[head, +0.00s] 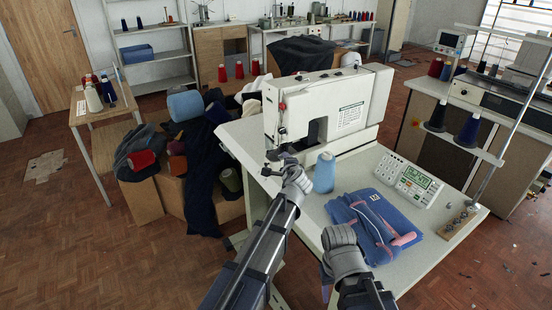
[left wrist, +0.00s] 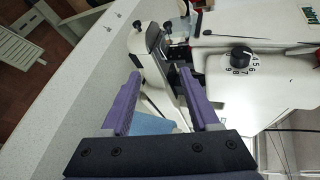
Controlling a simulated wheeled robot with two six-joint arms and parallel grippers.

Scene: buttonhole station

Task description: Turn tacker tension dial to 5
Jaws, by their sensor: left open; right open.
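The tension dial (left wrist: 241,56) is a black knob on the white machine's face in the left wrist view. Digits from about 4 to 9 show beside and below it; its setting is too small to read. The white sewing machine (head: 325,104) stands on the table in the head view, where I cannot make out the dial clearly. My left gripper (left wrist: 160,76) is open and empty, its purple fingers left of the dial and apart from it. In the head view the left gripper (head: 282,160) is beside the needle area. My right gripper (head: 341,238) is over the table's front, its fingers mostly hidden.
A blue thread cone (head: 325,172) stands close to the left gripper. Folded blue cloth (head: 372,222) lies right of the right gripper. A control panel (head: 412,180) sits behind the cloth. The white tabletop (head: 247,140) is bare at its left edge.

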